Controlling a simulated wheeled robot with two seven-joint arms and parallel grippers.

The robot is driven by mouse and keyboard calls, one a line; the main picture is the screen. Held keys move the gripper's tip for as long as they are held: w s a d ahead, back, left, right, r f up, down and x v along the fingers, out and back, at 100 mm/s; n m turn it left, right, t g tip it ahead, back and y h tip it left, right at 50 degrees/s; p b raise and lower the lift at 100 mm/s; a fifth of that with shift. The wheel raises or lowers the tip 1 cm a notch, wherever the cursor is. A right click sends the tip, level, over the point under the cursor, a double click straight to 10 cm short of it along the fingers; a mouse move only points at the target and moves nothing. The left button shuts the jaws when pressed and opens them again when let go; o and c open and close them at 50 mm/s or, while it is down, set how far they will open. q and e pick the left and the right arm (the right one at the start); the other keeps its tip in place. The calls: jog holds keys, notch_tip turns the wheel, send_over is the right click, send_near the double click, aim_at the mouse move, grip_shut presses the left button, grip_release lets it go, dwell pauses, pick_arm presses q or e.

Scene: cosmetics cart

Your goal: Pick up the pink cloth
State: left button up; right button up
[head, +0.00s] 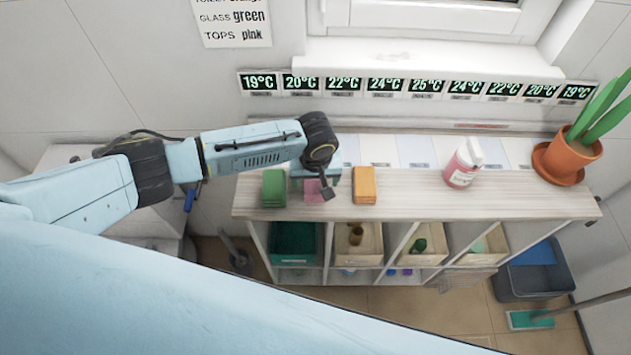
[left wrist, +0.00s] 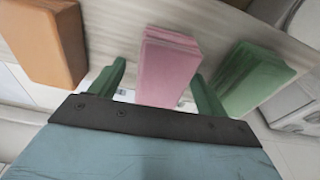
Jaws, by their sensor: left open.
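The pink cloth (head: 314,190) is a folded block on the wooden cart top, between a green cloth and an orange cloth. In the left wrist view the pink cloth (left wrist: 168,68) lies between the two green fingers of my left gripper (left wrist: 158,92). The fingers are open, one on each side, and I cannot tell whether they touch the cloth. In the head view my left gripper (head: 322,188) is over the cloth and partly hides it. My right gripper is not in view.
The green cloth (head: 274,188) and orange cloth (head: 364,185) stand close on either side. A pink-and-white bottle (head: 463,163) and a potted plant (head: 567,157) stand farther right. Bins (head: 295,242) fill the shelf below. The wall has temperature displays (head: 343,84).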

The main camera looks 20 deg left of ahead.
pick_arm(q)
jog(key=shift+f, duration=0.2)
dwell(0.6)
jog(key=shift+c, duration=0.3)
jog(key=c, duration=1)
